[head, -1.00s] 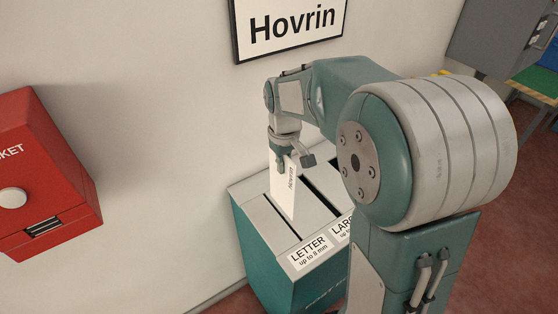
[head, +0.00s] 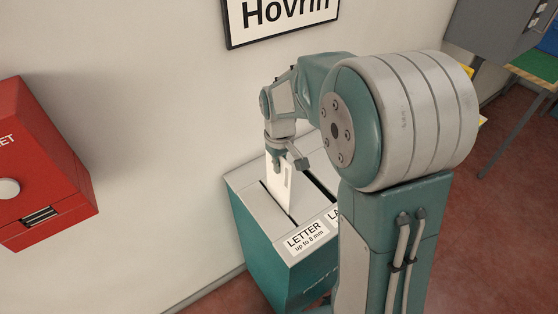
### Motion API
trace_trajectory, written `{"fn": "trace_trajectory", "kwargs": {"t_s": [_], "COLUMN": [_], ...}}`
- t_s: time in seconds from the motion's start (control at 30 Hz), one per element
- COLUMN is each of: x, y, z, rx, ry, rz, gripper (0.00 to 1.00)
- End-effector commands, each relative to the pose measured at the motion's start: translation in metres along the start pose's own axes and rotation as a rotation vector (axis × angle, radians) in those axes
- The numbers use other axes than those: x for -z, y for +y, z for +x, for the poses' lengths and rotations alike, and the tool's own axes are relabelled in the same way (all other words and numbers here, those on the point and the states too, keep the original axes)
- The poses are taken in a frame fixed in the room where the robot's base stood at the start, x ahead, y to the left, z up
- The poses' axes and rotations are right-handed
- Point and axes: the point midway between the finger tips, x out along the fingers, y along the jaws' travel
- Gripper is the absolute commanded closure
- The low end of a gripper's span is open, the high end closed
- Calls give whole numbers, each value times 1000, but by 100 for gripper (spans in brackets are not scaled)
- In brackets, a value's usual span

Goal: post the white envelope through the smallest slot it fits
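The white envelope (head: 280,190) hangs upright, slightly tilted, below my gripper (head: 289,164) in the head view. One finger lies over the envelope's upper part and the other shows at its right edge. The gripper appears shut on it, though the contact is partly hidden. The envelope's lower end is at the LETTER slot (head: 312,219) and appears partly inside it. The slot is in the top of the teal and grey post box (head: 250,208), labelled "up to 8 mm". A second slot (head: 322,186) to its right, with a label starting "LA", is partly hidden by my arm.
A red box (head: 50,165) is mounted on the wall at left. A "Hovrin" sign (head: 283,14) hangs above the post box. A grey cabinet (head: 495,30) and a table (head: 530,75) stand at the far right. Open red floor (head: 490,220) lies at right.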

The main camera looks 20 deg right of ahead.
Motion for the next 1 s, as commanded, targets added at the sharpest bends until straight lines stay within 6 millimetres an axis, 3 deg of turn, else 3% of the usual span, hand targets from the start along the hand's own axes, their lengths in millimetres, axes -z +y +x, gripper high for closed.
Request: {"fn": "trace_trajectory", "kwargs": {"t_s": [1.0], "x": [-1], "y": [0], "z": [53], "rx": [1], "ry": [-3], "rz": [0], "gripper": [100]}}
